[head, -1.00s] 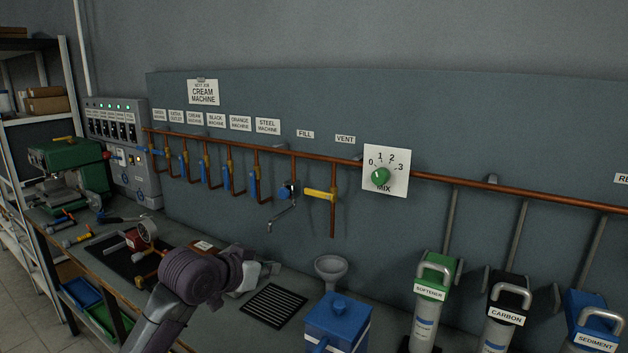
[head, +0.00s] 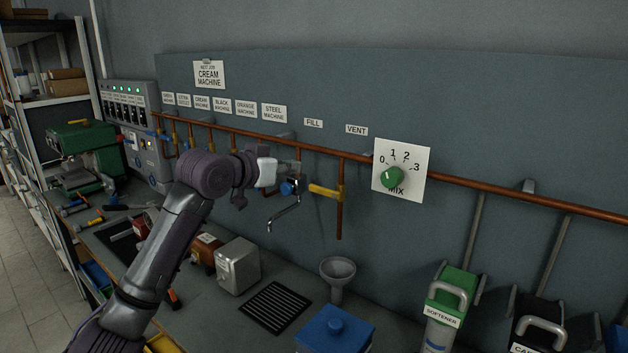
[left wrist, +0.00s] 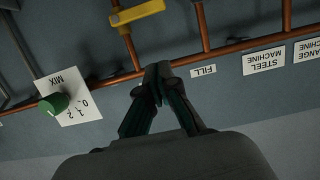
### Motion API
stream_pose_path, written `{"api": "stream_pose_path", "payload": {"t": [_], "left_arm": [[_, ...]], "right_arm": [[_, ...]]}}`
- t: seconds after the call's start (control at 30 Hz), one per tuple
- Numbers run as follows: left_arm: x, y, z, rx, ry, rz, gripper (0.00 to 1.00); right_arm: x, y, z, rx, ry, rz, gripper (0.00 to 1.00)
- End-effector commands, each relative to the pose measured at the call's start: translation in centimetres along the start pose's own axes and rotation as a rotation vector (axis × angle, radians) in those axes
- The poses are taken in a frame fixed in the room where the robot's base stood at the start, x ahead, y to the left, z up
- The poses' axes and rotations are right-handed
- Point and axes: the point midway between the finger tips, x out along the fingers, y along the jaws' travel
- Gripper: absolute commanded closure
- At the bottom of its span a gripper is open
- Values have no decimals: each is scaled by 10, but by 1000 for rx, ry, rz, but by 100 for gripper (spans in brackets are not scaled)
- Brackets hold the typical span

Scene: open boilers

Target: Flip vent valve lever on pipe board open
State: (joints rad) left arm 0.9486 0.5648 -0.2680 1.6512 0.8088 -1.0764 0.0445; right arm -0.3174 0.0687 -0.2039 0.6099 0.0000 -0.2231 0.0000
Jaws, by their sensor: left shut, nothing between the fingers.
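The vent valve's yellow lever (head: 325,191) lies roughly horizontal across the copper drop pipe below the VENT label (head: 357,129) on the pipe board. It also shows in the left wrist view, near the top, as a yellow lever (left wrist: 138,13). My left gripper (head: 282,172) is raised in front of the board, to the left of the lever and close to the fill tap. In the left wrist view its fingers (left wrist: 157,72) are shut with nothing between them, apart from the lever. My right gripper is not in view.
A fill tap with a blue handle (head: 289,187) hangs just left of the lever. The MIX dial (head: 392,177) is to its right. A long copper pipe (head: 470,183) crosses the board. A funnel (head: 338,269) and blue box (head: 335,333) stand below on the bench.

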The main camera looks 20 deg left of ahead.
Motion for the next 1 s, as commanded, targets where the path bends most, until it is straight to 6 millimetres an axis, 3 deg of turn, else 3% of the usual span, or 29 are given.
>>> {"api": "stream_pose_path", "payload": {"t": [0.2, 0.4, 0.5, 0.7, 1.0], "left_arm": [[44, 1, -4, -5, -3, 2, 100], [86, 1, -4, -2, -3, 1, 100], [89, 0, 16, -1, -6, -1, 100], [93, 0, 35, 0, -1, -1, 100], [94, 0, 39, 1, 0, 0, 100]], "right_arm": [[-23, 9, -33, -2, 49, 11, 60], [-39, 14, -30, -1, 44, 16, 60], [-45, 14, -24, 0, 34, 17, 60], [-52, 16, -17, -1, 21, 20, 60], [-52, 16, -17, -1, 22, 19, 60]]}}
